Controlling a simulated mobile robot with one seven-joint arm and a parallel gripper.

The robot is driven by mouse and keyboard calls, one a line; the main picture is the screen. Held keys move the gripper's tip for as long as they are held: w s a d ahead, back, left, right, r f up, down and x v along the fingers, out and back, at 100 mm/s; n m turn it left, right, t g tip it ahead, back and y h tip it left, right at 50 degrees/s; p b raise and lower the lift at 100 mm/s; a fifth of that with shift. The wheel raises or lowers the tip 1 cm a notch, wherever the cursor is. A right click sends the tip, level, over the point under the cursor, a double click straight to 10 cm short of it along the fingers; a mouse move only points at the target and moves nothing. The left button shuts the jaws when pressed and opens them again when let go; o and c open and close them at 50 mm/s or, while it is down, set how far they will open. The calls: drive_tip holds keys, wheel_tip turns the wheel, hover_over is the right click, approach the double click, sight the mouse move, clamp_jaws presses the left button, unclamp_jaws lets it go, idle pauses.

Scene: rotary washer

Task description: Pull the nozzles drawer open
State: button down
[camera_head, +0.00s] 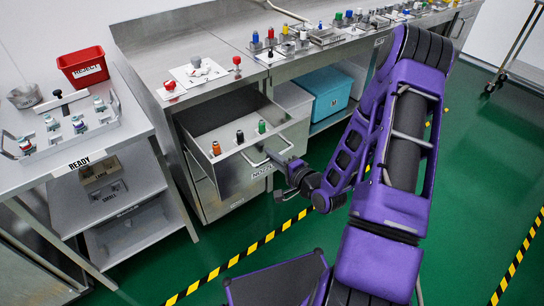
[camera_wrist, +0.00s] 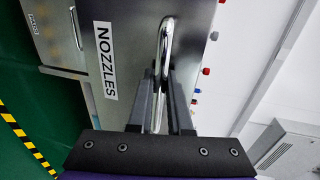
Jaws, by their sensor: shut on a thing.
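The nozzles drawer (camera_head: 237,182) stands pulled out from the steel cabinet below the counter, its inside showing from above. The drawer front carries a NOZZLES label (camera_wrist: 106,62) and a bar handle (camera_wrist: 167,45). My gripper (camera_head: 276,160) is at the right part of the drawer front. In the wrist view my gripper (camera_wrist: 162,90) has its fingers on both sides of the handle, shut on it.
A READY table (camera_head: 30,172) with a rack (camera_head: 70,127) and a red REJECT bin (camera_head: 83,66) stands at the left. A teal box (camera_head: 325,92) sits on the shelf right of the drawer. Green floor (camera_head: 225,238) before the cabinet is clear, with striped tape.

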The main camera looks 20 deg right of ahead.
drive_tip(key=c, duration=0.9)
unclamp_jaws()
drive_tip(key=shift+o, duration=0.2)
drive_tip(key=p+v, duration=0.3)
drive_tip(key=v, duration=1.4)
drive_tip(key=shift+s, duration=0.2)
drive_tip(key=shift+d, duration=0.1)
